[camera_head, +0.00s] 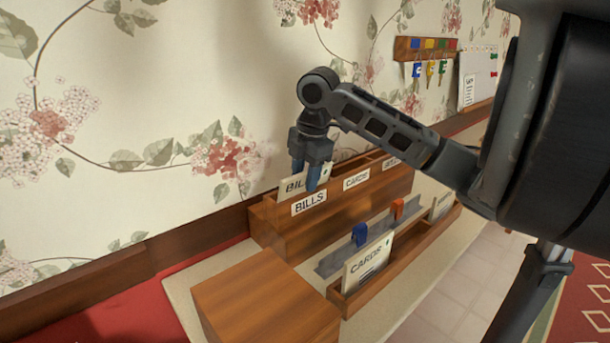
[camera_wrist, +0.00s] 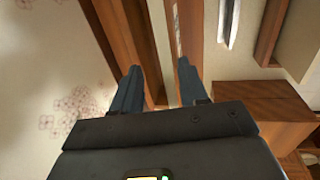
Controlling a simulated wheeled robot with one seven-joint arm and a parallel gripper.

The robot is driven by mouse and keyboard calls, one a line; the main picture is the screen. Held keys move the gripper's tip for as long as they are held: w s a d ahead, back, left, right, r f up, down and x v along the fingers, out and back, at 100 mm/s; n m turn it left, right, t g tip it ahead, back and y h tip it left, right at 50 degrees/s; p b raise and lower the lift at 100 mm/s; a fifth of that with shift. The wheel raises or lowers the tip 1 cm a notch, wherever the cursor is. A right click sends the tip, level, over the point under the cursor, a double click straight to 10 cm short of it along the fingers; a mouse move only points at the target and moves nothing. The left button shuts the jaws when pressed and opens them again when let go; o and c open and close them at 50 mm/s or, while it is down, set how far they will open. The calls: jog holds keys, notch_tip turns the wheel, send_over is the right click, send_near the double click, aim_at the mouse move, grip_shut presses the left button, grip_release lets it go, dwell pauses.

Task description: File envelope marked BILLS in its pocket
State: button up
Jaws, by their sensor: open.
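The envelope marked BILLS (camera_head: 291,187) stands upright in the left pocket of the wooden wall-side rack (camera_head: 285,237). That pocket's front bears the label BILLS (camera_head: 309,202). My gripper (camera_head: 316,183) points down over this pocket, its blue fingertips at the envelope's top and hiding part of its lettering. In the wrist view my gripper (camera_wrist: 158,68) is open, with a pale thin edge (camera_wrist: 167,60), seemingly the envelope, between its fingers. I cannot tell whether either finger touches it.
A front wooden tray (camera_head: 375,287) holds an envelope marked CARDS (camera_head: 367,265) and another pale one (camera_head: 442,205). Blue (camera_head: 360,235) and orange (camera_head: 398,209) clips stand behind. A wooden block (camera_head: 265,300) sits at front left. A key rack (camera_head: 425,48) hangs on the wall.

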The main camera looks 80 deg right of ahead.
jog(key=r, duration=0.5)
jog(key=s+a+r, duration=0.1)
jog(key=r, duration=0.1)
jog(key=shift+r, duration=0.3)
dwell(0.4)
